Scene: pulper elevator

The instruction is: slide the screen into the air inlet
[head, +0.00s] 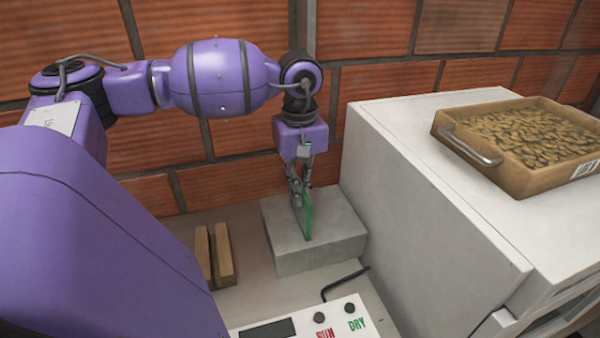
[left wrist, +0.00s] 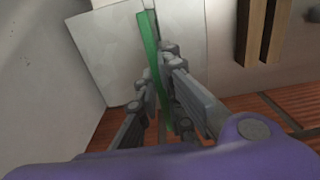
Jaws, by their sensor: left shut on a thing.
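My left gripper (head: 299,188) is shut on the screen (head: 308,216), a thin panel with a green edge. The screen stands on edge over the grey block (head: 285,262) and hangs down from the fingers; I cannot tell whether its lower end touches the block. In the left wrist view the screen (left wrist: 150,50) is a narrow green strip running between the fingers of the left gripper (left wrist: 168,75). Its faces are mostly hidden by the fingers. I cannot make out the air inlet in either view. My right gripper is not in view.
The white machine (head: 420,225) stands right of the block, carrying a wooden tray (head: 462,166) of beans. Two wooden bars (head: 223,255) lie left of the block. A control panel (head: 300,322) and a black bent rod (head: 345,282) are in front. A brick wall (head: 380,100) is behind.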

